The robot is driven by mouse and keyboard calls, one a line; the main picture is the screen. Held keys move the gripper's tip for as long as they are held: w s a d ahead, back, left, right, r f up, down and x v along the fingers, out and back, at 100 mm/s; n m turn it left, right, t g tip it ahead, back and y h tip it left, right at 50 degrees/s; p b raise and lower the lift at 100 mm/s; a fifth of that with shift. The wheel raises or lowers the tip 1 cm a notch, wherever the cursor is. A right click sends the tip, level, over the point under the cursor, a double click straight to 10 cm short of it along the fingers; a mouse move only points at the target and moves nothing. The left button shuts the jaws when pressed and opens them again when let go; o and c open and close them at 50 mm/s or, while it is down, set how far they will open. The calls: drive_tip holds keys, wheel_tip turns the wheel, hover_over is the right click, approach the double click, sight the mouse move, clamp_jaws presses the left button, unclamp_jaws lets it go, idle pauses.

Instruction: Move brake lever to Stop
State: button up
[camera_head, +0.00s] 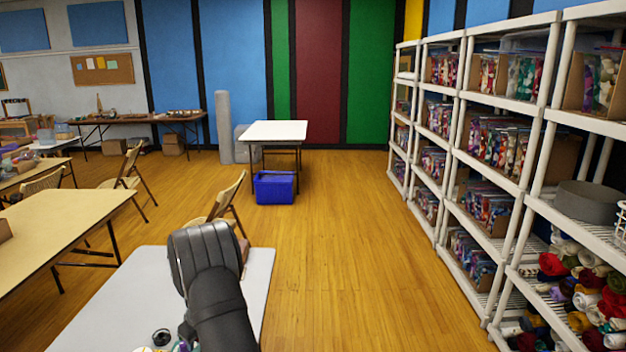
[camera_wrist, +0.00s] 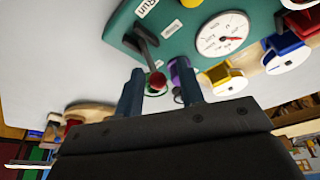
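In the wrist view, a dark green panel (camera_wrist: 185,32) carries the brake lever (camera_wrist: 146,42), a dark arm with a red knob (camera_wrist: 157,79) at its end. A label reading "Run" (camera_wrist: 146,7) is near the picture's top edge; I cannot read the other small label. My gripper (camera_wrist: 159,80) is open, its two dark fingers apart. The red knob appears in the gap between the fingers; I cannot tell if either touches it. In the head view my arm hides most of the panel area on the near table.
A white dial with a red needle (camera_wrist: 222,34) is on the panel. White shelves (camera_head: 520,190) line the right.

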drive_tip(key=shift+r, duration=3.75)
drive_tip(key=shift+f, duration=0.1)
wheel_tip(320, 180, down, 7)
drive_tip(key=shift+f, duration=0.1)
drive_tip(key=shift+d, duration=0.65)
